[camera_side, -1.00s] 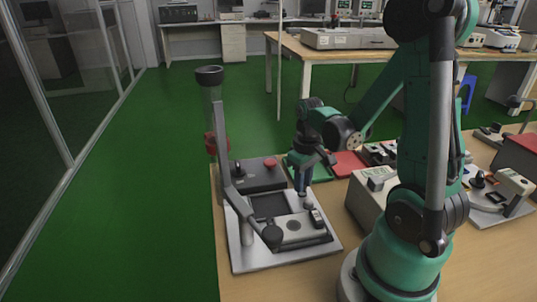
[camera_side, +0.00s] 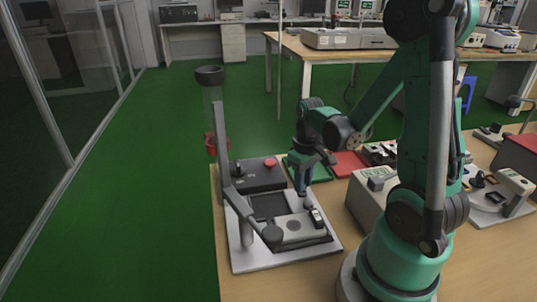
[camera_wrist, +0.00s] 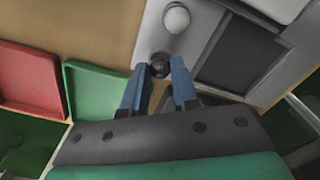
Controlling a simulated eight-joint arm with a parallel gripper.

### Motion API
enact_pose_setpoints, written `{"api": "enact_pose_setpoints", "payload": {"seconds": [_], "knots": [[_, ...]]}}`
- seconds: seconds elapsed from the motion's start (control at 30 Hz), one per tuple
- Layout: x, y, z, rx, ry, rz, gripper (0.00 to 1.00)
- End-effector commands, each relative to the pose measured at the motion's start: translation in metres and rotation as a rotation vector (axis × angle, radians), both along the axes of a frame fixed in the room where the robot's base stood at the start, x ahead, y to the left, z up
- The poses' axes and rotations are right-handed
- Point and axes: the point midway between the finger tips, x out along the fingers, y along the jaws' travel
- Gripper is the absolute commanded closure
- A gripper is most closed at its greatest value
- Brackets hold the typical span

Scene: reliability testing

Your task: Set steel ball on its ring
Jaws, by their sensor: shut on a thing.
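My gripper (camera_wrist: 160,71) has its blue fingers closed around a small dark, shiny steel ball (camera_wrist: 159,62) in the wrist view. The ball sits between the fingertips, over the light-grey base plate (camera_wrist: 151,38). In the side view my gripper (camera_side: 302,191) points down at the plate's back right part; the held ball cannot be made out there. A pale round knob or ball (camera_wrist: 177,18) stands on the plate just beyond the fingertips; a grey round shape (camera_side: 308,204) shows beside the fingers in the side view. I cannot make out the ring clearly.
A dark control box with a red button (camera_side: 269,162) is behind. Green (camera_wrist: 96,92) and red (camera_wrist: 30,80) trays lie beside the gripper.

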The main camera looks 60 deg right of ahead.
Motion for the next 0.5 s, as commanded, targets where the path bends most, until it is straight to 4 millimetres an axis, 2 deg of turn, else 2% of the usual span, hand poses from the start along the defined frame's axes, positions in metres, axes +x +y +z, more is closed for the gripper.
{"api": "enact_pose_setpoints", "payload": {"seconds": [0.5], "knots": [[0.0002,-0.0001,-0.0050,0.000,0.000,0.000,1.00]]}}
